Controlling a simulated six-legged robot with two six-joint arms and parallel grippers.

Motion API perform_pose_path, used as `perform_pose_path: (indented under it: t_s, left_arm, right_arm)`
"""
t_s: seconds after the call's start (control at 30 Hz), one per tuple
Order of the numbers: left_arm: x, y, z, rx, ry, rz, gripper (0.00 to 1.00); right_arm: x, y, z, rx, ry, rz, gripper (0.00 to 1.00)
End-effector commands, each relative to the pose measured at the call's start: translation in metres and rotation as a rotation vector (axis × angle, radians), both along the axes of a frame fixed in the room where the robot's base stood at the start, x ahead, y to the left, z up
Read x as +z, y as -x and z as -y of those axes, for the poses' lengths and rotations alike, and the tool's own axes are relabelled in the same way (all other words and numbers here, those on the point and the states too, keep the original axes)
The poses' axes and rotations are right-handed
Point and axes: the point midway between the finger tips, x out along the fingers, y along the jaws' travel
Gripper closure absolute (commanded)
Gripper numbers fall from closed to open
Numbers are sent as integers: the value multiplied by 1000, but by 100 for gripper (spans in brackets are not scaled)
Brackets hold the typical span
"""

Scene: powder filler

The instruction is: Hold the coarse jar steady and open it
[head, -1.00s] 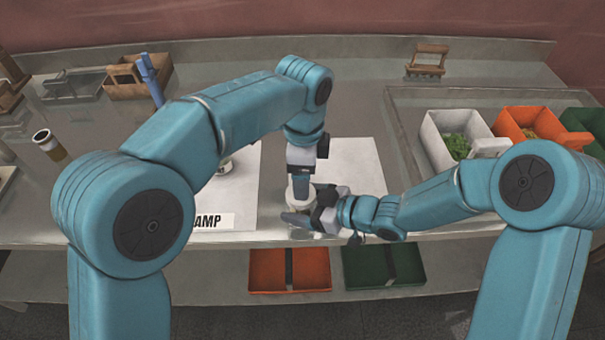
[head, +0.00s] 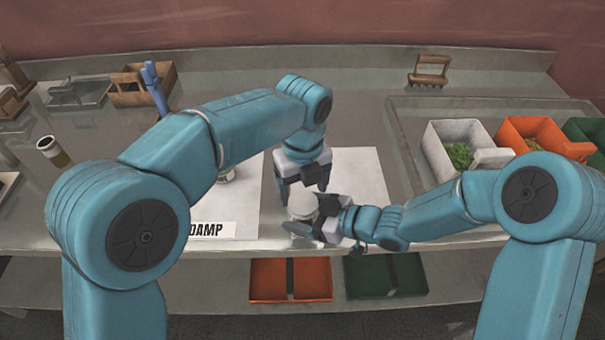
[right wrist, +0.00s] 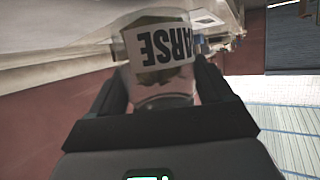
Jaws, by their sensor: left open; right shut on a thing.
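The coarse jar (head: 301,204) stands near the bench's front edge in the head view, its round whitish top facing up. I cannot tell whether that top is a lid. In the right wrist view the jar (right wrist: 158,45) appears upside down, clear, with a label partly reading "ARSE". My right gripper (head: 318,222) is shut on the jar from the right; its dark fingers (right wrist: 162,88) flank it in the wrist view. My left gripper (head: 303,184) is open just above and behind the jar top, its fingers spread and pointing down, with nothing seen between them.
A white sheet (head: 358,175) lies behind the jar, and another marked "DAMP" (head: 207,230) lies left. A brown-labelled jar (head: 53,151) and wooden caddy (head: 143,85) stand left. White (head: 434,150) and orange (head: 520,128) bins stand right.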

Motion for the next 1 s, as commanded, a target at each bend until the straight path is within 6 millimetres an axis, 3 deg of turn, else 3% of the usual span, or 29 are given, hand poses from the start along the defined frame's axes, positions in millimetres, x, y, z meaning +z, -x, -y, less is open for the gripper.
perform_pose_path:
  t_s: [0.2,0.57,0.7,0.73,1.0]
  left_arm:
    - [-29,0,0,3,0,-2,22]
    - [-36,0,0,3,0,0,22]
    - [-36,0,0,3,0,0,65]
    - [-36,0,0,3,0,0,70]
    - [-36,0,-1,85,-1,-1,71]
  right_arm:
    - [0,0,0,0,-1,0,100]
    - [0,0,0,0,-1,0,100]
    - [0,0,0,0,-1,0,100]
    - [0,0,0,0,-1,0,100]
    - [0,0,0,-1,0,0,100]
